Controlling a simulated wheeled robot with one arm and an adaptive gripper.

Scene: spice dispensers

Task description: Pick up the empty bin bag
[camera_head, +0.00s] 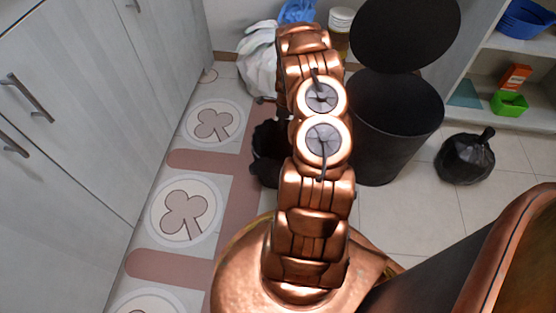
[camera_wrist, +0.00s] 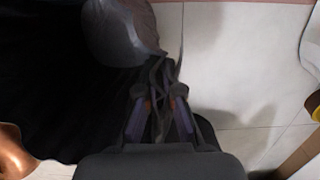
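In the head view a black tied bag (camera_head: 464,158) lies on the tiled floor at the right, and a whitish bag (camera_head: 259,72) lies at the back, partly behind my copper arm. I cannot tell which bag is the empty one. My gripper is hidden behind my arm in the head view. In the wrist view my gripper (camera_wrist: 158,98) points at a dark mass (camera_wrist: 60,75) and a grey rounded shape (camera_wrist: 123,32) with a narrowing end. Thin dark strands lie between or just beyond the fingers. Whether they are gripped is unclear.
A black bin (camera_head: 397,122) with its round lid (camera_head: 405,32) raised stands right of my arm. Grey cabinets (camera_head: 75,130) line the left side. A shelf (camera_head: 525,118) with a green box (camera_head: 509,103) is at the right. Floor between bin and shelf is partly clear.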

